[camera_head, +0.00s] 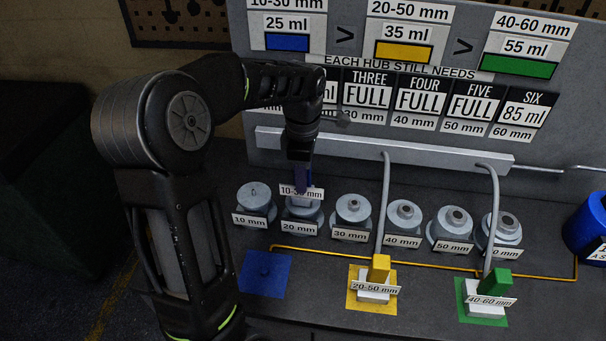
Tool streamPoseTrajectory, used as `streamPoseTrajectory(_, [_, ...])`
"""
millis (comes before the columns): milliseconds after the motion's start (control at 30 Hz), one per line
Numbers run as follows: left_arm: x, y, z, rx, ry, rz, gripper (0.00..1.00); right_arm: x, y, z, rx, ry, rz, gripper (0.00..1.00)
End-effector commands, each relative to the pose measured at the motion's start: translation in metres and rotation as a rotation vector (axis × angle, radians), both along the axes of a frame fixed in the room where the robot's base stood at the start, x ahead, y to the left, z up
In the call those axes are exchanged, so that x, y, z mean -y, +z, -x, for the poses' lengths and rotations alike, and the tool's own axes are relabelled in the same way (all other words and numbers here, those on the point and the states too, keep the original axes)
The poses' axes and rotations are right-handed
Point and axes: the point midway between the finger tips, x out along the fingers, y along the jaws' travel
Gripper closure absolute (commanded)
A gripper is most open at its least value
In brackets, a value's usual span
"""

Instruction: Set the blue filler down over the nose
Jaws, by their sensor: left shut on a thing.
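My left gripper (301,160) points down and is shut on the blue filler (304,178), which carries a white "10-30 mm" label. The filler is upright at the hub marked 20 mm (303,213), and its label overlaps the hub's top in the picture. The filler and label hide that hub's nose, so I cannot tell whether the filler touches it or hangs just above. My right gripper is not in view.
Hubs marked 10 mm (255,200) and 30 mm (352,214) stand close on either side. The yellow filler (379,269) and green filler (496,282) stand on their pads, with grey hoses rising to a rail (430,156). A blue drum (588,229) is at the right edge.

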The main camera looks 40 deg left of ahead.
Motion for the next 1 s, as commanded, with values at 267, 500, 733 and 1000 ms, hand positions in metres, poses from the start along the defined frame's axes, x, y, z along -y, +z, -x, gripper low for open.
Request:
streamPoseTrajectory(267, [0.0000,-0.0043,-0.0008,0.003,0.000,-0.001,1.00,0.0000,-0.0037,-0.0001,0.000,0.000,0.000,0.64])
streamPoseTrajectory(500, [0.0001,-0.0067,-0.0007,0.003,0.000,-0.001,0.63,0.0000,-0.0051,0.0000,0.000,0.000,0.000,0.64])
streamPoseTrajectory(733, [0.0001,-0.0074,-0.0003,0.001,0.000,0.000,0.44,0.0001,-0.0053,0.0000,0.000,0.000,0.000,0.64])
streamPoseTrajectory(1000, [0.0002,-0.0092,0.0008,-0.003,0.000,0.001,0.42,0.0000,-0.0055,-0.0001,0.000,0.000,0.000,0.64])
